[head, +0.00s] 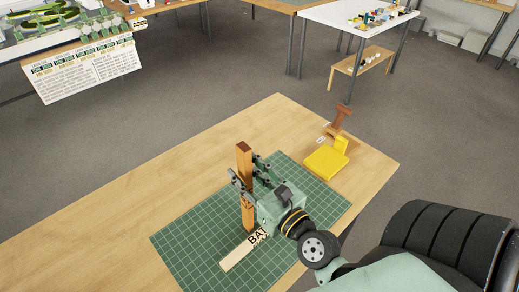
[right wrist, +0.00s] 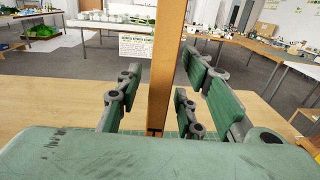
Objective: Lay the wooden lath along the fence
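A brown wooden lath (head: 245,160) stands upright over the green cutting mat (head: 185,250). My right gripper (head: 247,178) reaches it level, with a finger on either side. In the right wrist view the lath (right wrist: 166,70) rises between the green finger pads; I cannot tell whether both pads touch it. The lath's lower end is partly hidden, so I cannot tell whether it rests on anything. A pale strip lettered "BAT" (head: 236,256) lies on the mat beside its foot; the rest of the lettering is hidden by my gripper. My left gripper is not in view. I cannot make out the fence.
A yellow block-like object (head: 326,161) and a brown wooden piece (head: 342,116) stand at the mat's far right. The wooden table (head: 120,230) is clear to the left. A landscape model (head: 55,22) with a text panel (head: 85,72) stands across the floor. A white table (head: 340,14) stands farther back.

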